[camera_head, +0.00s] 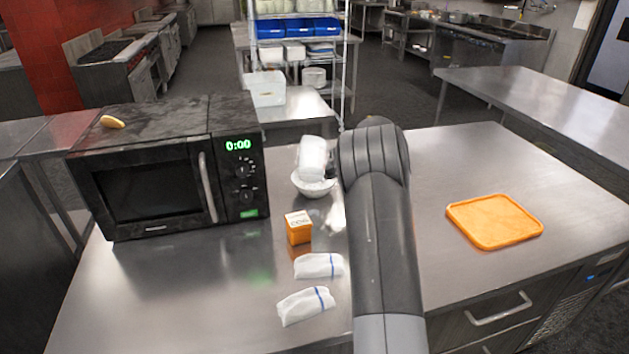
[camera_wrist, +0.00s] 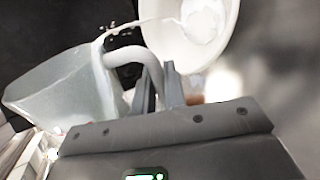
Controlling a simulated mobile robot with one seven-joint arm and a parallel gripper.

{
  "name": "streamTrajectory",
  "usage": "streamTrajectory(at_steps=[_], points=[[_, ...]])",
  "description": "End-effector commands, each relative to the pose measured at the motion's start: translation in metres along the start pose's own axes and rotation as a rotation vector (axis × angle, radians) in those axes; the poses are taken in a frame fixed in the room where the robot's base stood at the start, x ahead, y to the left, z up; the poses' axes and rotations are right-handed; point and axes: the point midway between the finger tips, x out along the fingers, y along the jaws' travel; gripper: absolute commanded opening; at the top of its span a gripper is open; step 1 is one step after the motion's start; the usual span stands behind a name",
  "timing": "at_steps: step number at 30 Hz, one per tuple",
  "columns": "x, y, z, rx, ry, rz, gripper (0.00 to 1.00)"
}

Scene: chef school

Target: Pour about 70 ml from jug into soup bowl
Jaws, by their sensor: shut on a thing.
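The white jug (camera_head: 313,157) is tilted just above the soup bowl (camera_head: 313,187) in the head view. In the wrist view the pale jug (camera_wrist: 50,92) lies over on its side at the left. My gripper (camera_wrist: 160,72) is shut on its handle (camera_wrist: 128,55). A thin stream of whitish liquid (camera_wrist: 150,21) runs from the jug into the white bowl (camera_wrist: 185,50), where a pool of liquid (camera_wrist: 205,20) shows. In the head view my arm hides most of the gripper.
A black microwave (camera_head: 150,185) stands close left of the bowl.

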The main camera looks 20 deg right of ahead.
Motion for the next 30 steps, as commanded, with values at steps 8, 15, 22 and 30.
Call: streamTrajectory(at_steps=[8, 15, 22, 30], points=[[-0.0008, 0.001, 0.0027, 0.024, 0.021, 0.002, 0.0], [-0.0003, 0.0038, 0.0003, 0.041, 0.035, 0.005, 0.0], [0.0008, 0.005, -0.0034, 0.04, 0.034, 0.005, 0.0], [0.0007, 0.0075, -0.006, 0.056, 0.048, 0.008, 0.0]])
